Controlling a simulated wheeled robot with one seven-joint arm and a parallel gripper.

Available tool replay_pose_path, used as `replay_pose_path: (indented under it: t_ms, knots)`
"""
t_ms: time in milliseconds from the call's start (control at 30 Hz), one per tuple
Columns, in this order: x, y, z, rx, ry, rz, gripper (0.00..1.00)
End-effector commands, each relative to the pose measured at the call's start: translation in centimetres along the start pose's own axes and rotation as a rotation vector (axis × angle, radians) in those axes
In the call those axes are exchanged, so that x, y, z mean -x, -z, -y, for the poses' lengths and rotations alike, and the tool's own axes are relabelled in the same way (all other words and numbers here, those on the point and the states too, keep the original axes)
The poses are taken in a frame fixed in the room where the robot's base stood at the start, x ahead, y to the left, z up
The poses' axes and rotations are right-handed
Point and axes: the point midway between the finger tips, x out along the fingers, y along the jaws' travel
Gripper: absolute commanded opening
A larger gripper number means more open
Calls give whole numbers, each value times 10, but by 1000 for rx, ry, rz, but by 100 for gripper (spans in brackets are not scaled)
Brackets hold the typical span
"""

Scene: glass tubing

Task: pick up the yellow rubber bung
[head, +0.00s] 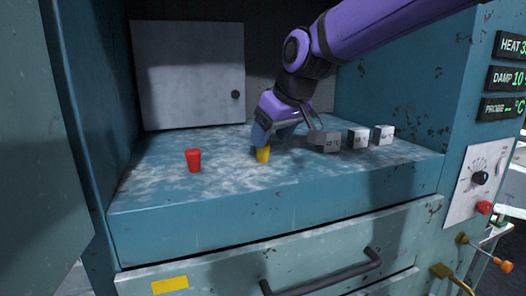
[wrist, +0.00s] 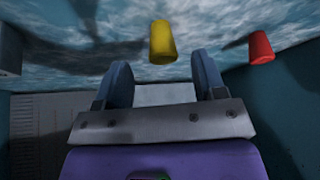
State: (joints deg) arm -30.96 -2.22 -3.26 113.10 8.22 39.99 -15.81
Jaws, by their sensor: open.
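The yellow rubber bung (head: 263,155) stands on the blue, frosted-looking surface inside the cabinet in the head view. In the wrist view the yellow bung (wrist: 162,42) shows just beyond the fingertips, roughly centred between them. My gripper (head: 270,130) is right by the bung in the head view and overlaps its upper part. The wrist view shows my gripper (wrist: 163,75) with its two blue fingers spread apart and nothing between them. Whether a finger touches the bung cannot be told.
A red bung (head: 193,160) stands to the left of the yellow one; it also shows in the wrist view (wrist: 261,47). Several grey blocks (head: 358,138) sit to the right, one close to my gripper. A pale panel (head: 187,75) stands at the back. The surface's front left is clear.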

Motion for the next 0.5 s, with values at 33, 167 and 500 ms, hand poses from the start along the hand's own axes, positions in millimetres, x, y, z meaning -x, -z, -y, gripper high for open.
replay_pose_path:
  t_ms: [33, 167, 500]
  knots:
    - [-6, 0, 1, 1, 1, 3, 64]
    - [-24, 3, 3, 1, 1, 4, 64]
    - [-46, 4, 2, 0, 0, 0, 64]
